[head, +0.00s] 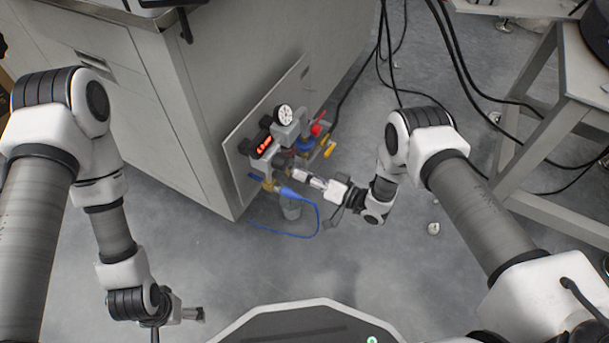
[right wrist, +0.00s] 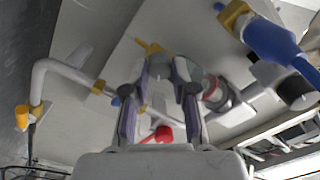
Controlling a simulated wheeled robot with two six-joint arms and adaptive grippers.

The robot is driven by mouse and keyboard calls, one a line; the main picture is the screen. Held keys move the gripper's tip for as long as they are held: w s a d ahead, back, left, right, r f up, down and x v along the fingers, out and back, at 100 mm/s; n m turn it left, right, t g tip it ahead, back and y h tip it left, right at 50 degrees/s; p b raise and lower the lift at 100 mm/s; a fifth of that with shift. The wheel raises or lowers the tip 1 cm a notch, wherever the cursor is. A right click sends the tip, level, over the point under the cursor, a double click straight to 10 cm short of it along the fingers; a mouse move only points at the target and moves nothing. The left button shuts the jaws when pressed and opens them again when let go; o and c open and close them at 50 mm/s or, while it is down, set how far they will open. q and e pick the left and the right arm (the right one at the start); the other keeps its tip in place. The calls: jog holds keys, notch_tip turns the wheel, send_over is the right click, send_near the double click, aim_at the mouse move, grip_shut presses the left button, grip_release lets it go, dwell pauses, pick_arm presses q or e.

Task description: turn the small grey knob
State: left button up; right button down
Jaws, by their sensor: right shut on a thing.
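My right gripper (head: 297,175) reaches the valve assembly on the side of the cabinet. In the right wrist view its two fingers (right wrist: 162,88) close from both sides on a small grey knob (right wrist: 161,68), which shows only in part between the fingertips. In the head view I cannot make out the knob, as the gripper and the pipework crowd that spot. I cannot see how far the knob is turned. My left gripper (head: 192,314) hangs low at the left over the floor, away from the assembly; its fingers are too small to read.
The assembly carries a round gauge (head: 285,114), a red-lit display (head: 264,145), a red handle (right wrist: 163,134) and a blue fitting (right wrist: 272,43) with a blue hose (head: 292,236). A metal stand (head: 545,137) and black cables are at the right. The floor in front is mostly clear.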

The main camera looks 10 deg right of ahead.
jog(key=m, duration=0.5)
jog(key=shift+m, duration=0.3)
jog(key=shift+w, duration=0.1)
dwell(0.3)
jog(key=c, duration=0.9)
grip_release()
jog(key=shift+c, duration=0.2)
jog(key=v, duration=1.2)
